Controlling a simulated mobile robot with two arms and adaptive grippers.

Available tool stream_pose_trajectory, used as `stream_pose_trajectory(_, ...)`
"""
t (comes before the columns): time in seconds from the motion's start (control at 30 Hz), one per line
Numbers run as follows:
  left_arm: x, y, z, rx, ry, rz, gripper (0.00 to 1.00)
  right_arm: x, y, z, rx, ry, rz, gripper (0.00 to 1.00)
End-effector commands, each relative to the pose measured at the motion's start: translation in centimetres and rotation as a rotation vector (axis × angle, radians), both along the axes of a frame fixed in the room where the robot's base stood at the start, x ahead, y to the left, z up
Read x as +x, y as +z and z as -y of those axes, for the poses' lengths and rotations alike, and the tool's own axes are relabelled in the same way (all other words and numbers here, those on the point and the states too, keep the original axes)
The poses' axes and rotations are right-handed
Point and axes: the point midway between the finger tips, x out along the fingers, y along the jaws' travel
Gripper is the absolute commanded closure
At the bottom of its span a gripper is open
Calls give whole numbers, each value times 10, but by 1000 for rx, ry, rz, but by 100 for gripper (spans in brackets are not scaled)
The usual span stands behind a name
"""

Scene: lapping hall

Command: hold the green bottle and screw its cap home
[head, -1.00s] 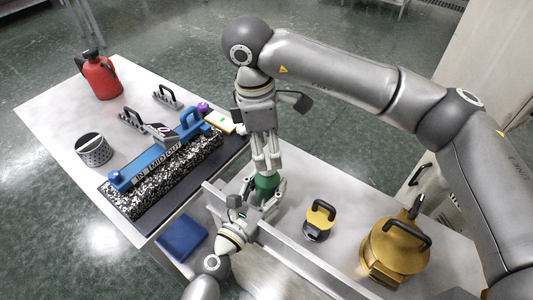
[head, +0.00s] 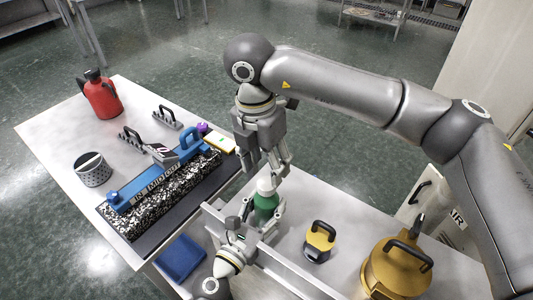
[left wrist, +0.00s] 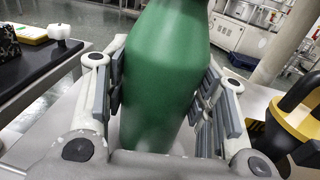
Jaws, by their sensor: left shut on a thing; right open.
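The green bottle (head: 266,207) stands upright at the middle of the bench, beside a grey rail. My left gripper (head: 262,213) is shut around its body from the near side. In the left wrist view the bottle (left wrist: 165,75) fills the space between the finger pads, its top cut off by the frame. A white piece, which looks like the cap (head: 266,186), sits on top of the bottle. My right gripper (head: 274,172) is open just above it, fingers spread and pointing down. Whether the fingers touch the cap, and how far it is screwed on, I cannot tell.
A blue straightedge (head: 155,178) lies on a speckled granite block (head: 165,200) to the left. A blue tray (head: 181,257) is at the near edge. A yellow-topped weight (head: 319,241) and a large brass-coloured can (head: 392,272) stand right. A red can (head: 101,95) stands far left.

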Motion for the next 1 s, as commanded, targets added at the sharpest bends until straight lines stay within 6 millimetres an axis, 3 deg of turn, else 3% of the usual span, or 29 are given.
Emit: stream_pose_trajectory(1.0,0,0,0,0,0,0,100,0,12,1,14,1740,-130,46)
